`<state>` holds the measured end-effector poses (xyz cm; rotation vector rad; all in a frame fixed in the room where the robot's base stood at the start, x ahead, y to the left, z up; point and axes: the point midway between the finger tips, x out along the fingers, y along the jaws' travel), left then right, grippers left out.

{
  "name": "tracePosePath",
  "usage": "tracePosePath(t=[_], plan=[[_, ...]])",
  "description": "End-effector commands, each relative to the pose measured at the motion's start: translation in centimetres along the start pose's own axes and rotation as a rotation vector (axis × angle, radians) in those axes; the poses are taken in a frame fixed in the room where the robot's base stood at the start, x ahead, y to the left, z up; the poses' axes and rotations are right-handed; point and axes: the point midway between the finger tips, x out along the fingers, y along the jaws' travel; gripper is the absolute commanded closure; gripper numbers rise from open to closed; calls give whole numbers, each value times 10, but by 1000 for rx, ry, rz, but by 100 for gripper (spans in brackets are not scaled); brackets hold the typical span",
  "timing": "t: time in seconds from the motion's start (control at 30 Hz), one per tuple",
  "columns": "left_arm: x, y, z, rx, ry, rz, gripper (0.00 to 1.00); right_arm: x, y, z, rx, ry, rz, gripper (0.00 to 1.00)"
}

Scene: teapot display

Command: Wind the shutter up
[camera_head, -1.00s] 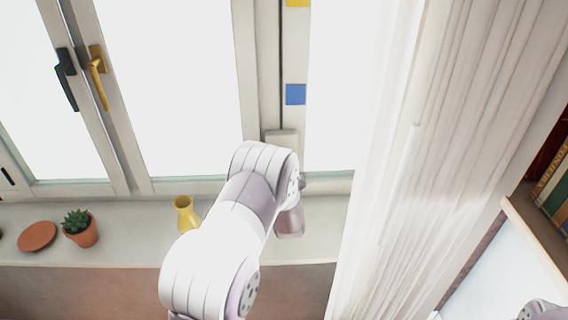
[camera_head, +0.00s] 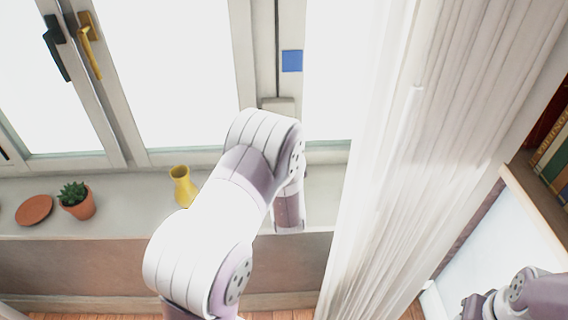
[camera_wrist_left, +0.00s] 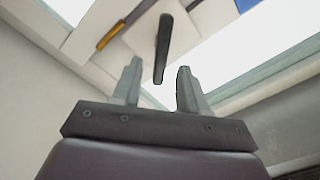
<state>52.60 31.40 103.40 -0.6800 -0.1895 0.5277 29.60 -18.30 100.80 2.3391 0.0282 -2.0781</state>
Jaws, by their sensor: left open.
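My left gripper (camera_wrist_left: 159,68) is open in the left wrist view, its two grey fingers apart. A dark lever (camera_wrist_left: 163,45) on a pale plate appears between and beyond the fingertips; I cannot tell whether they touch. In the head view my left arm hides this gripper. I cannot tell whether the dark lever belongs to this box. My right gripper (camera_head: 476,305) is at the lower right, its fingers unclear.
A yellow vase (camera_head: 182,186), a potted succulent (camera_head: 76,200) and a terracotta saucer (camera_head: 34,210) stand on the sill (camera_head: 130,210). Black (camera_head: 56,48) and gold (camera_head: 90,45) window handles are at the left. A white curtain (camera_head: 400,190) hangs at the right, near books (camera_head: 555,160).

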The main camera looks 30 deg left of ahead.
Motion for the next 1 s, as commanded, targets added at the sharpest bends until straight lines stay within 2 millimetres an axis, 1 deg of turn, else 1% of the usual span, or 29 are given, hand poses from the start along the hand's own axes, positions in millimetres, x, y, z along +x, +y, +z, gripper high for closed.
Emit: tracePosePath(t=[0.03,0.1,0.2,0.3,0.57,0.6,0.63,0.67,0.7,0.77,0.8,0.83,0.87,0.9,0.97,1.0], plan=[[-12,0,-2,1,3,-3,57,4,0,0,0,0,0,57],[-28,0,-2,1,3,-3,57,5,0,1,0,0,0,57],[-44,0,-2,1,3,-3,57,7,0,1,0,0,0,57],[-54,0,-1,1,2,-1,57,7,0,1,0,0,0,57],[-57,0,0,1,0,-1,57,7,0,1,0,0,0,57],[-57,0,0,1,0,-1,55,7,0,1,0,0,0,57],[-57,1,-2,1,0,-1,55,9,0,1,0,0,0,57],[-57,3,-5,0,0,-3,55,13,0,1,0,0,0,57],[-56,4,-8,-10,-9,-13,55,23,0,2,0,1,0,57],[-55,0,-8,-43,-43,-48,55,46,0,5,0,1,0,57],[-56,-3,-6,-95,-69,-73,55,67,0,8,0,0,0,57],[-59,-6,-2,-227,-78,-88,55,78,0,9,0,-1,0,57],[-61,-9,3,-363,-77,-96,55,81,0,10,0,-2,0,57],[-63,-12,8,-554,-72,-105,55,86,0,11,0,-2,0,57],[-67,-13,12,-851,-58,-117,55,93,0,11,0,0,0,57],[-69,-13,15,-1054,-48,-123,55,97,0,12,0,0,0,57]])
